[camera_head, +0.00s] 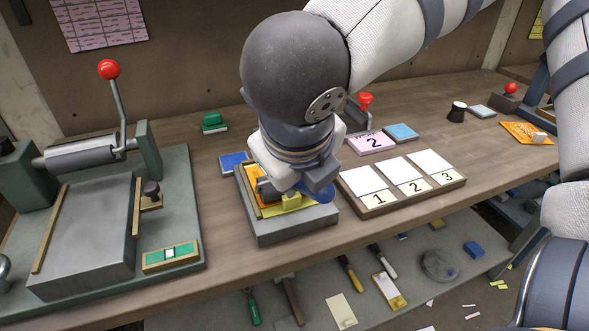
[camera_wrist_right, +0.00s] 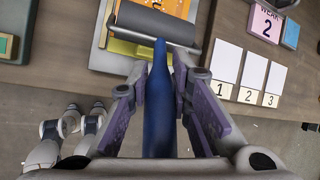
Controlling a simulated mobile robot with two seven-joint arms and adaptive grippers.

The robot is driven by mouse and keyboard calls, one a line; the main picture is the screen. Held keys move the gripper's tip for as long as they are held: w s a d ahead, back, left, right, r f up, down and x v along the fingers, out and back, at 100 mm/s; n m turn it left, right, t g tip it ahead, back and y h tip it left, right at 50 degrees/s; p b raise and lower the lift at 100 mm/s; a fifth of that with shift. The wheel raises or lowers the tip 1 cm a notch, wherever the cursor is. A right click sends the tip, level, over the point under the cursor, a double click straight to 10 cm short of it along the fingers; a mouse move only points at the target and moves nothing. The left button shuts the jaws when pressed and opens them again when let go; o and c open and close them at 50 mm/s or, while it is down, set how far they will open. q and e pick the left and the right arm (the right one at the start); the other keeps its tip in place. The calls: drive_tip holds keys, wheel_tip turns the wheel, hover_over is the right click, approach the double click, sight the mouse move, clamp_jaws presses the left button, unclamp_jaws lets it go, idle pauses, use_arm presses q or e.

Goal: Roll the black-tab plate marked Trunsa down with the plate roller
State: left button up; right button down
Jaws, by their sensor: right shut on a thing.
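My right gripper (camera_head: 292,178) comes down over a grey block (camera_head: 295,232) and hides much of it. It is shut on the blue handle (camera_wrist_right: 162,105) of the plate roller. The roller's dark grey cylinder (camera_wrist_right: 155,23) lies across an orange plate (camera_wrist_right: 172,7) on the block. The orange plate also shows at the gripper's left in the head view (camera_head: 248,178). A yellow piece (camera_head: 291,202) shows at the near edge. I cannot read the name Trunsa or make out a black tab. My left gripper is not in view.
A green press (camera_head: 185,200) with a red-knobbed lever (camera_head: 109,70) stands at the left. A numbered board (camera_head: 430,198) with white sheets lies close at the right. A pink block (camera_head: 371,143) and a light blue block (camera_head: 401,132) stand behind it. Tools lie on a lower shelf.

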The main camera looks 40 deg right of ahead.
drive_tip(key=shift+w+d, duration=0.2)
drive_tip(key=shift+w, duration=0.7)
drive_tip(key=shift+w+d, duration=0.25)
drive_tip(key=shift+w, duration=0.65)
drive_tip(key=shift+w+d, duration=0.2)
drive_tip(key=shift+w, duration=0.7)
drive_tip(key=shift+s+a+f, duration=0.1)
drive_tip(key=shift+s+a, duration=0.15)
drive_tip(key=shift+s, duration=0.7)
drive_tip(key=shift+s+a, duration=0.2)
drive_tip(key=shift+s, duration=0.75)
drive_tip(key=shift+s+a+f, duration=0.1)
drive_tip(key=shift+s+a, duration=0.15)
drive_tip(key=shift+s, duration=0.7)
drive_tip(key=shift+r, duration=0.1)
drive_tip(key=shift+r, duration=3.55)
drive_tip(key=w+d, duration=0.1)
drive_tip(key=w, duration=0.5)
drive_tip(key=shift+s+d+f, duration=0.1)
drive_tip(key=shift+f, duration=1.5)
drive_tip(key=shift+s+d+f, duration=0.1)
drive_tip(key=shift+f, duration=1.45)
drive_tip(key=shift+f, duration=0.35)
